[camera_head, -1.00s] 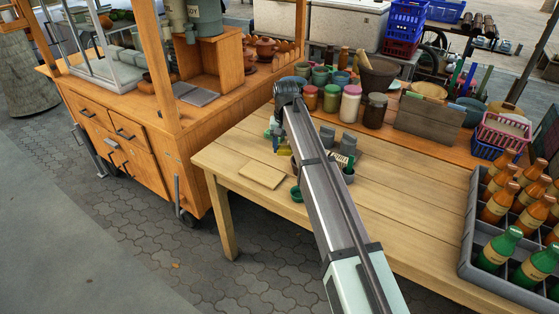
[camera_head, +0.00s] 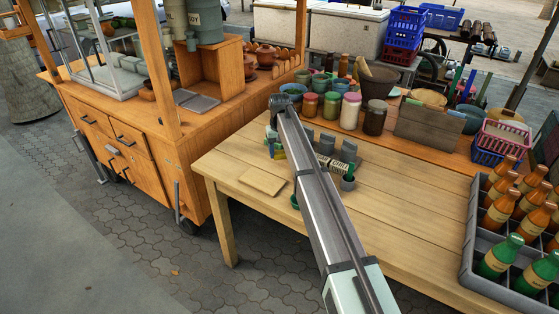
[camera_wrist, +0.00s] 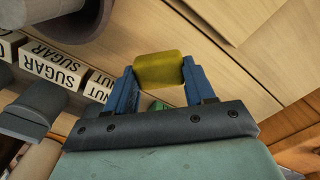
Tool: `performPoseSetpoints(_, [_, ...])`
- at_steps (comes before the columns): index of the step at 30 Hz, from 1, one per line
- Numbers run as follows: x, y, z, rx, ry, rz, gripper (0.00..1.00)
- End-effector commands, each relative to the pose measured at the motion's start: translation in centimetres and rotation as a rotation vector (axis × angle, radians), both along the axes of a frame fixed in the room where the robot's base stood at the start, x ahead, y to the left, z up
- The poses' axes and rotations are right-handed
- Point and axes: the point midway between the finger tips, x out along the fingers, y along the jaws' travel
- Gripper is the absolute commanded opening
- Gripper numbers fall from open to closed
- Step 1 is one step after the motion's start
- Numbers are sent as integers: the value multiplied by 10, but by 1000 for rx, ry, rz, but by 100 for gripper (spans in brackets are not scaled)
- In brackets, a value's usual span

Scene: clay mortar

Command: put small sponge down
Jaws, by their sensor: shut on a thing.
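The small sponge (camera_wrist: 160,70) is a yellow block in the wrist view. My gripper (camera_wrist: 160,74) has its two blue fingers shut on its sides, and it is held above the wooden table (camera_wrist: 231,75). In the head view, my arm reaches over the left part of the table (camera_head: 410,215). A bit of yellow by the fingers (camera_head: 278,152) shows there, and the rest is mostly hidden by my arm. The wrist view does not clearly show how high the sponge is above the table.
Labelled sugar and nut boxes (camera_wrist: 53,66) stand beside the gripper. A thin wooden board (camera_head: 262,181) lies at the table's left front. Jars (camera_head: 350,110) line the back, and a bottle crate (camera_head: 500,282) stands right.

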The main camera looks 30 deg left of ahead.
Motion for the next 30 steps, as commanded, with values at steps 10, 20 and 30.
performPoseSetpoints(10, [0,0,-34,-1,1,-1,21])
performPoseSetpoints(20, [0,0,-42,0,0,-1,21])
performPoseSetpoints(30, [0,0,-45,0,0,-1,70])
